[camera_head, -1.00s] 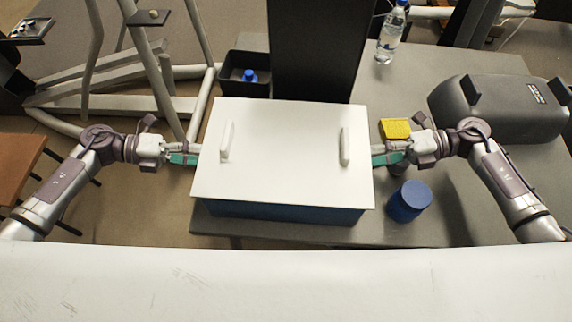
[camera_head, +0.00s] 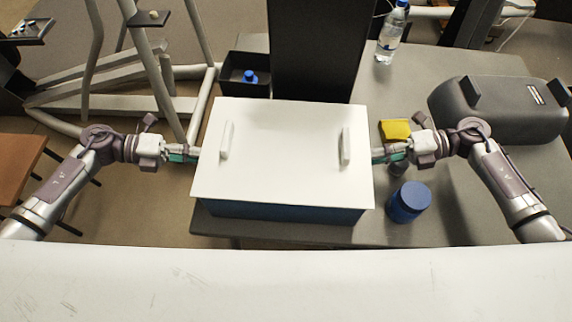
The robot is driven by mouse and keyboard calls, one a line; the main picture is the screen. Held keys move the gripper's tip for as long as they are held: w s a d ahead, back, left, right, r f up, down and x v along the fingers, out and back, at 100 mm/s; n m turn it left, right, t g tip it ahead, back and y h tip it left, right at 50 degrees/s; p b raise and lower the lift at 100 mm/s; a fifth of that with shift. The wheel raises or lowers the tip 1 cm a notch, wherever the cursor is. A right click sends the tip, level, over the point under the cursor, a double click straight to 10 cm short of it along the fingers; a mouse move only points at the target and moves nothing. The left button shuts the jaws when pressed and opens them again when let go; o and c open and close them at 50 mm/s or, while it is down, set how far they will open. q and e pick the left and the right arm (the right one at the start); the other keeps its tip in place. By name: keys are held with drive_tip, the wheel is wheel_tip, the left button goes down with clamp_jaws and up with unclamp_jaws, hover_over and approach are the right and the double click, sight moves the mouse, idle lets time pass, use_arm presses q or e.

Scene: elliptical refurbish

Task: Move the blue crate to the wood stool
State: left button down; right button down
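The blue crate (camera_head: 280,213) stands on the grey table, with a white lid (camera_head: 285,165) on top that has two white handles. Only its blue front wall shows below the lid. My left gripper (camera_head: 192,154) is at the crate's left side and my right gripper (camera_head: 379,155) is at its right side. The fingers of both look drawn together at the crate's sides, with their tips hidden under the lid's edges. The wood stool (camera_head: 18,168) is a brown top at the far left edge, partly out of view.
The grey table (camera_head: 440,115) also holds a blue jar (camera_head: 408,202), a yellow sponge (camera_head: 395,129), a water bottle (camera_head: 391,35), a dark grey case (camera_head: 500,108) and a black bin (camera_head: 244,75). A metal frame (camera_head: 110,105) stands on the floor at upper left.

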wheel_tip(320, 180, up, 5)
drive_tip(key=p, duration=0.4)
drive_tip(key=shift+f, duration=0.1)
idle(0.8)
